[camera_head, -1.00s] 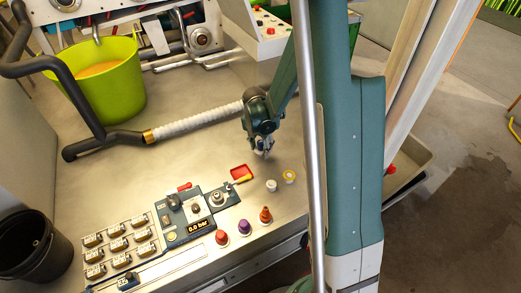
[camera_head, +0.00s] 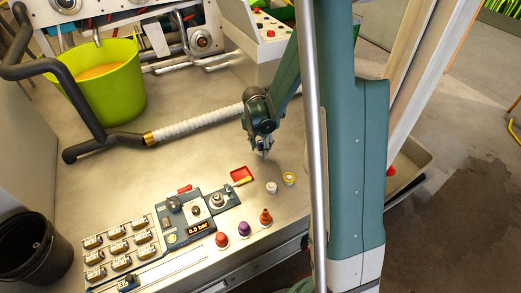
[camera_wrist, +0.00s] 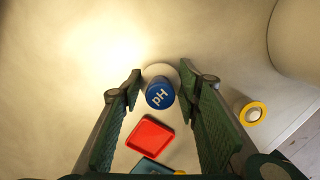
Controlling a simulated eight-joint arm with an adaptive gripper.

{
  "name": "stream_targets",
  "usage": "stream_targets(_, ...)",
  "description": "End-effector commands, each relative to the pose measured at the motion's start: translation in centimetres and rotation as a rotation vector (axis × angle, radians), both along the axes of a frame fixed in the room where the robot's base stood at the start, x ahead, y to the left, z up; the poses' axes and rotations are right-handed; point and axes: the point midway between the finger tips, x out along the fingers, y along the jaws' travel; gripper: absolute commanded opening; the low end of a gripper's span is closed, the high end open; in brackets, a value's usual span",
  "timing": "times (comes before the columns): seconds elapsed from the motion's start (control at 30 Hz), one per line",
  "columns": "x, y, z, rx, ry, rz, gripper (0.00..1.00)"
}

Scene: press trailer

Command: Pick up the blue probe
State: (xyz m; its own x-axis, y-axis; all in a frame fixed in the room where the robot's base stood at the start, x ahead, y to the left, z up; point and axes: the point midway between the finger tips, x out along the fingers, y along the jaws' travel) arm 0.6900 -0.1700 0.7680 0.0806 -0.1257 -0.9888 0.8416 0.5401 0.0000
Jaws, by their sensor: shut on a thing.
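The blue probe (camera_wrist: 160,92) has a round blue top marked "pH" and shows between my two fingers in the wrist view. A pale round shape lies behind its top. My gripper (camera_wrist: 160,77) is shut on the probe, with one finger on each side. In the head view my gripper (camera_head: 264,151) points down over the bench, behind the red tray. The probe is small there and mostly hidden by the fingers, so I cannot tell whether its lower end touches the bench.
A small red tray (camera_wrist: 150,137) lies close by. A yellow-ringed round piece (camera_head: 289,178) and a white capped piece (camera_head: 272,187) stand to the right. A control panel (camera_head: 185,228), purple cap (camera_head: 244,228) and orange cap (camera_head: 265,217) are nearer. A white hose (camera_head: 200,124) lies left.

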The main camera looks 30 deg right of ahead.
Motion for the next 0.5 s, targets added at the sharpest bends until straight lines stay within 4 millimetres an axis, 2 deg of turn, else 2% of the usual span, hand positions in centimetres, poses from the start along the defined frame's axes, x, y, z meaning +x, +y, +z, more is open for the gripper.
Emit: stream_targets(0.5, 0.0, 0.0, 6.8, 0.000, 0.000, 0.000, 0.20)
